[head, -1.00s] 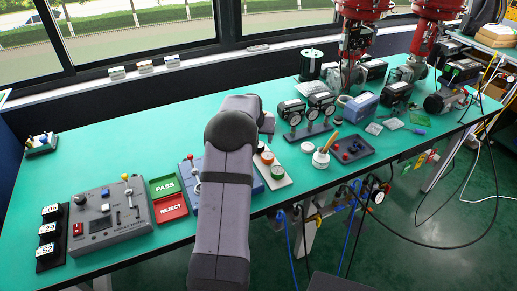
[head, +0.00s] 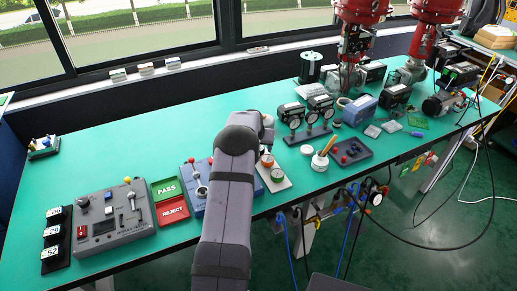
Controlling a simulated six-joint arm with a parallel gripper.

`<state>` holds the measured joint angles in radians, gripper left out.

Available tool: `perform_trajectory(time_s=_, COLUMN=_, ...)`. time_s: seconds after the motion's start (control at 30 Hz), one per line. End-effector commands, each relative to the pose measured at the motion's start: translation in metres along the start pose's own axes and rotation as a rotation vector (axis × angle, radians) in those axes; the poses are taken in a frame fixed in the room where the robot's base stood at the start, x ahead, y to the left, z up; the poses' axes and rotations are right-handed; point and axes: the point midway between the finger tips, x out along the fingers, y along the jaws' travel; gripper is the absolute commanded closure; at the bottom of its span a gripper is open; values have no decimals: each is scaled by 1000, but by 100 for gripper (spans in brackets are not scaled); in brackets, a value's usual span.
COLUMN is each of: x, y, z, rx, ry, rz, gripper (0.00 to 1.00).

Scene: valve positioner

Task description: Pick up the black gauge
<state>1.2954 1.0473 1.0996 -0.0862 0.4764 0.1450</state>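Two dark gauges with white faces, one on the left (head: 292,114) and one on the right (head: 321,104), stand on a dark rack (head: 308,135) at the middle of the bench. A white plate (head: 286,184) nearer the front carries small round dials, a red-rimmed one (head: 267,160) and a greenish one (head: 277,175). I cannot tell which of these is the black gauge; part of the plate is hidden behind my arm. The end of my arm is just left of the rack. My gripper (head: 268,124) is mostly hidden behind the arm, so its fingers do not show clearly.
A white pot with sticks (head: 320,161) and a dark tray (head: 350,151) stand right of the plate. Grey control box (head: 115,216), PASS pad (head: 166,188) and REJECT pad (head: 173,210) lie left. The back-left bench (head: 130,135) is clear.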

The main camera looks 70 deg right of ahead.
Motion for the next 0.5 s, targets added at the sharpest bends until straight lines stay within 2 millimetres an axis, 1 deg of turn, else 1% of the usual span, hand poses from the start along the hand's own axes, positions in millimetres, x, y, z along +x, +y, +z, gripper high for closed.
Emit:
perform_trajectory(time_s=0.1, x=8, y=0, z=0, rx=0, ry=-1, rz=0, gripper=40)
perform_trajectory(time_s=0.2, x=11, y=0, z=1, rx=0, ry=-1, rz=0, gripper=40)
perform_trajectory(time_s=0.43, x=12, y=0, z=1, rx=0, ry=0, rz=0, gripper=40)
perform_trajectory(time_s=0.47, x=12, y=0, z=1, rx=0, ry=0, rz=0, gripper=42)
perform_trajectory(time_s=0.5, x=12, y=0, z=1, rx=0, ry=0, rz=0, gripper=52)
